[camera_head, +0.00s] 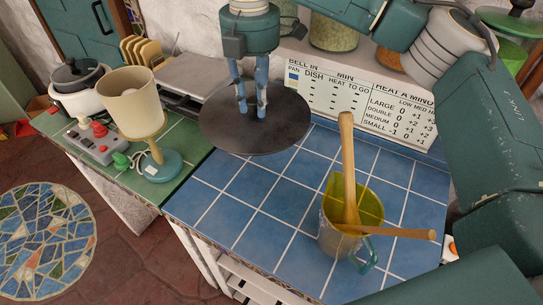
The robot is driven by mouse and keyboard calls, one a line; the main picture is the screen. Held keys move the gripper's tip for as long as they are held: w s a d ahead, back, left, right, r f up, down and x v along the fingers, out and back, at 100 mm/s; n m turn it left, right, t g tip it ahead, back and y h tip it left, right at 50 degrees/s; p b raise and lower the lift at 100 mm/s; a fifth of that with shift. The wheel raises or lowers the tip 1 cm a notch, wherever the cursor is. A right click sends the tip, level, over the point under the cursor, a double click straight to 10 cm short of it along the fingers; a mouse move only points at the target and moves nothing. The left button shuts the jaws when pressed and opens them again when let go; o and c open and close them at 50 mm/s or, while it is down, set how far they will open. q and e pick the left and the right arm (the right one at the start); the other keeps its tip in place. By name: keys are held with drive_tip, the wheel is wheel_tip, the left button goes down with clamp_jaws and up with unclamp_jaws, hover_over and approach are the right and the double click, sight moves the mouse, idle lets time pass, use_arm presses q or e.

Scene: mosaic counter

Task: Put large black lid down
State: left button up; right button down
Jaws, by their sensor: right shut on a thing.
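The large black lid (228,124) is a flat dark disc over the back left of the blue-tiled counter (232,232). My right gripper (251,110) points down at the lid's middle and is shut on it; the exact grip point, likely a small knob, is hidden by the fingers. The lid looks about level and seems to be just above the tiles. I cannot tell if its underside touches anything. My left gripper is not in view.
A jug (333,238) with wooden utensils stands at the counter's front right. A printed sign (350,98) lines the back. To the left, a green-tiled counter (190,143) holds a lamp (133,105), a control box (92,142) and a pot (82,100). The blue tiles left of the jug are clear.

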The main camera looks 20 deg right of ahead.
wheel_tip(320, 180, down, 13)
drive_tip(key=p, duration=0.3)
drive_tip(key=shift+w+d+f, duration=0.1)
drive_tip(key=shift+d, duration=0.05)
wheel_tip(320, 180, down, 3)
drive_tip(key=shift+f+p, duration=0.15)
drive_tip(key=shift+p, duration=0.3)
drive_tip(key=shift+f, duration=0.4)
drive_tip(key=shift+f, duration=0.2)
drive_tip(key=c, duration=1.5)
unclamp_jaws()
drive_tip(key=shift+o, duration=0.2)
